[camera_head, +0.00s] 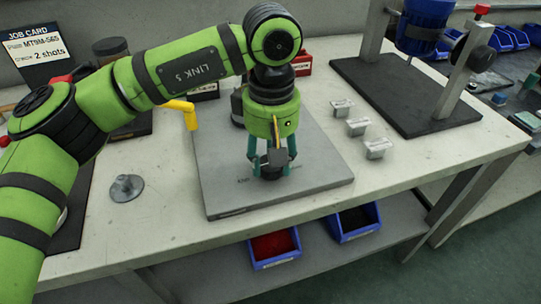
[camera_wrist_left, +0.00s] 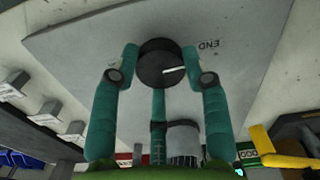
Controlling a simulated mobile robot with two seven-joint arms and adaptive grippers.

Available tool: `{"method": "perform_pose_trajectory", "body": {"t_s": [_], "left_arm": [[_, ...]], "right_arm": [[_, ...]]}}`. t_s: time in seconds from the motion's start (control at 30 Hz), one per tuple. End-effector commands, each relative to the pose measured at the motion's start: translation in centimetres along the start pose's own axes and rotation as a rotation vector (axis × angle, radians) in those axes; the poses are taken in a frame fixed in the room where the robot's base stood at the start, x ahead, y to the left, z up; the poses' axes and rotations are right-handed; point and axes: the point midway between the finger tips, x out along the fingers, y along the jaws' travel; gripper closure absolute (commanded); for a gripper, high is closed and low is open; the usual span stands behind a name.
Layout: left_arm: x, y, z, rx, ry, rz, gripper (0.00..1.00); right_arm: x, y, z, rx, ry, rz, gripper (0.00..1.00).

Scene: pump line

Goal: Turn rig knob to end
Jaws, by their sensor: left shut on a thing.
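The rig knob is a round black dial (camera_wrist_left: 153,58) with a white pointer line, seen in the wrist view; the line points right, below the printed END mark (camera_wrist_left: 208,44). In the head view the knob (camera_head: 268,173) is mostly hidden by my gripper and stands on the grey rig plate (camera_head: 225,201). My left gripper (camera_head: 272,168) reaches down from above with teal fingers around the knob; it also shows in the wrist view (camera_wrist_left: 163,76). It is shut on the knob, with fingers at both sides and one below. My right gripper is out of view.
A yellow handle (camera_head: 181,108) rises by the plate's left back. Several small pale blocks stand right of the plate, including one (camera_head: 376,148). A metal disc piece (camera_head: 126,188) lies left. A dark-based stand (camera_head: 405,95) is at right. Bins (camera_head: 274,246) sit below the tabletop.

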Motion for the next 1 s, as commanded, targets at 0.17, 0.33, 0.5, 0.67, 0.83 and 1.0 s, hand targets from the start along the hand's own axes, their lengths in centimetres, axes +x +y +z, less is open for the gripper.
{"method": "perform_pose_trajectory", "body": {"t_s": [0.17,0.33,0.5,0.67,0.83,1.0], "left_arm": [[0.12,0.10,0.56,0.035,-0.012,0.001,0.87],[0.16,0.08,0.57,0.040,-0.012,0.000,0.87],[0.21,0.05,0.59,0.039,-0.012,-0.002,0.87],[0.24,0.02,0.51,0.037,-0.010,-0.003,0.31],[0.17,-0.02,0.32,0.033,-0.007,-0.003,0.31],[-0.19,-0.01,0.21,0.030,-0.005,-0.002,0.31]], "right_arm": [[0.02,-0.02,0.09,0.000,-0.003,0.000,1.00],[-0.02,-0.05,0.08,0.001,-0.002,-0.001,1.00],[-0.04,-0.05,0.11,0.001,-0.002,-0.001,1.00],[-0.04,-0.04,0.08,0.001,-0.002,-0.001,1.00],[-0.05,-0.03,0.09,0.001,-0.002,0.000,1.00],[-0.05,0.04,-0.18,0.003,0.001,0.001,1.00]]}}
